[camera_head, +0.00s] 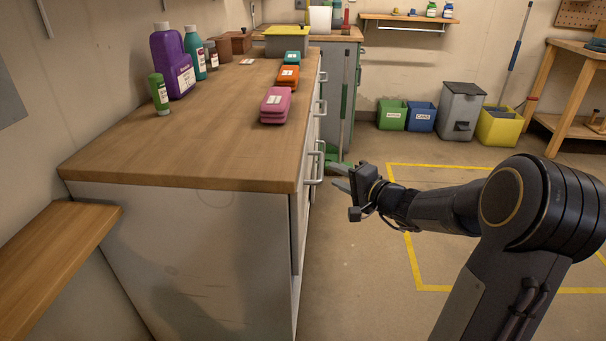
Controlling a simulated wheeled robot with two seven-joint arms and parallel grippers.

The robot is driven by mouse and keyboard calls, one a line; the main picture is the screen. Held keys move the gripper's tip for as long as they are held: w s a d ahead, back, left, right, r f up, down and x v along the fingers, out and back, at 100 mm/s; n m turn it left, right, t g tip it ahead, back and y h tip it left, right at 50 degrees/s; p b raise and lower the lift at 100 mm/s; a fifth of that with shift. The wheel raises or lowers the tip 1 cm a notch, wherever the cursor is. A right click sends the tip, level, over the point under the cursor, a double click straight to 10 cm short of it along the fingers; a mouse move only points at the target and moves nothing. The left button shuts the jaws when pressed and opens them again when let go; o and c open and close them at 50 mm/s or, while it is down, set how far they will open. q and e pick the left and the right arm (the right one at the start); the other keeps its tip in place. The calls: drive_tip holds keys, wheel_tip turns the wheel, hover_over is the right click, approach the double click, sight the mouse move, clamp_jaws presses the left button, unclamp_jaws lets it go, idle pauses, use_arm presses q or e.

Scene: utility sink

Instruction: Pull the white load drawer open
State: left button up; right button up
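The white cabinet (190,260) with a wooden top stands at the left and centre, its drawer front seen almost edge-on. Several pale bar handles stick out from its right side; the nearest handle (316,168) is close to my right gripper. I cannot tell from this angle which front is the load drawer; no drawer visibly stands out. My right gripper (334,176) is just right of the nearest handle, its fingers pointing left toward it. The fingers look parted with nothing between them; contact with the handle is not clear. My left gripper is not in view.
A green broom (343,120) leans behind the handles. Bins (462,110) line the back wall. Open floor (350,270) lies right of the cabinet.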

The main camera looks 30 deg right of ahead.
sight(321, 165)
drive_tip(key=x, duration=0.6)
drive_tip(key=shift+w+a, duration=0.2)
drive_tip(key=shift+w, duration=0.2)
clamp_jaws()
